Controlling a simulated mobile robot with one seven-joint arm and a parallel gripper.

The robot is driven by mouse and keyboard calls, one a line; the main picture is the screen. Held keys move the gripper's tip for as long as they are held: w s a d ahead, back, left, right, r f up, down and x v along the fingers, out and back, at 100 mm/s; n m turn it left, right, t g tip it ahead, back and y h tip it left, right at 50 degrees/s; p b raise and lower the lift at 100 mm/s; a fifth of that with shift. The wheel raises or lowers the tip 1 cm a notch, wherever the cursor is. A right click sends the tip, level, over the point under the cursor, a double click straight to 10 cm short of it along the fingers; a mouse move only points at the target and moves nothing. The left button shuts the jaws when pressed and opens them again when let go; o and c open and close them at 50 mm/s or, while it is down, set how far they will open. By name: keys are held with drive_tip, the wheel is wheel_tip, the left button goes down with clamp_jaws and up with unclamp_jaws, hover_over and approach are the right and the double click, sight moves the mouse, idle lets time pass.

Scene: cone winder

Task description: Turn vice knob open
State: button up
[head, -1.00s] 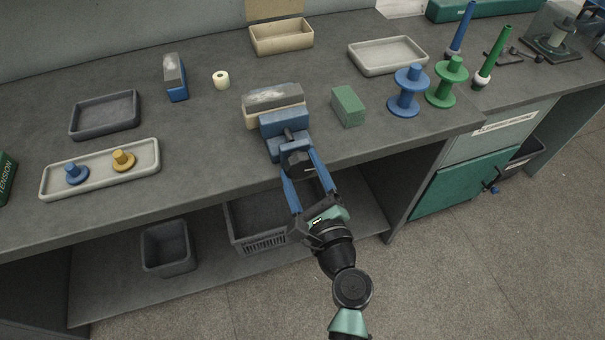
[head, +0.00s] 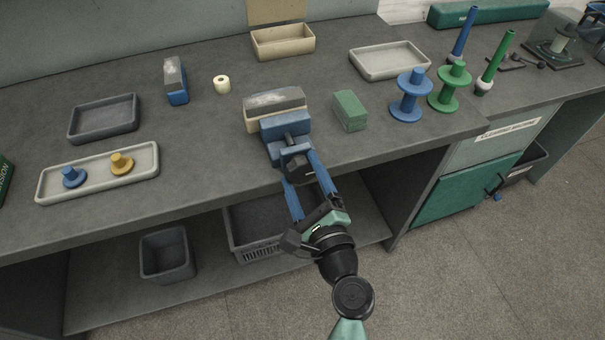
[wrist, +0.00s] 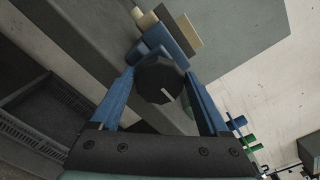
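The vice (head: 287,124) is blue with a pale-topped, cream-sided jaw block, at the front edge of the bench. Its dark, many-sided knob (wrist: 160,80) faces my wrist camera and carries a short white mark. In the head view the knob (head: 299,168) sits in front of the bench edge. My gripper (wrist: 158,74) has its two blue fingers spread, one on each side of the knob. Narrow gaps seem to show between fingers and knob in the wrist view, so the fingers look apart from it. The far fingertips are partly hidden behind the knob.
A green block (head: 349,110) stands right of the vice, with blue (head: 411,95) and green (head: 449,87) spools beyond. A pale tray (head: 98,174) with two small knobs lies left. Under the bench are a dark crate (head: 255,232) and a bin (head: 166,254).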

drive_tip(key=shift+o, duration=1.2)
drive_tip(key=b+v, duration=0.1)
drive_tip(key=v, duration=1.2)
